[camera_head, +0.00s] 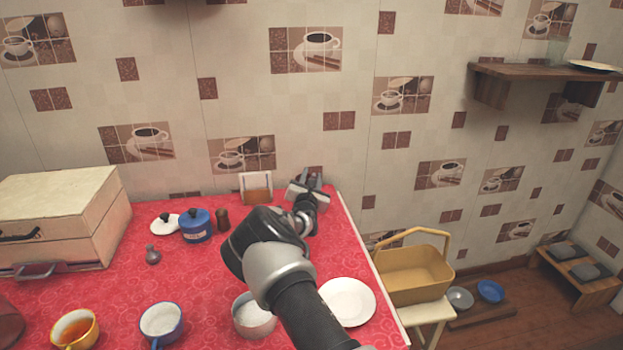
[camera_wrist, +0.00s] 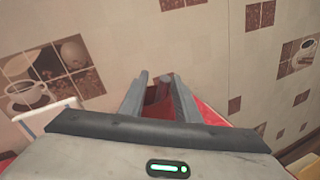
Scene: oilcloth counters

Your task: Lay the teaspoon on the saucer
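A white saucer (camera_head: 348,301) lies on the red counter (camera_head: 205,300) near its right edge, to the right of my forearm. I cannot make out a teaspoon in either view. My gripper (camera_head: 311,178) is at the back right corner of the counter, close to the tiled wall and far behind the saucer. My arm hides part of the counter.
Cups (camera_head: 161,322), a blue pot (camera_head: 196,226), a small framed stand (camera_head: 257,188) and a cream box (camera_head: 60,215) occupy the counter. A yellow basket (camera_head: 415,276) sits on a stool to the right.

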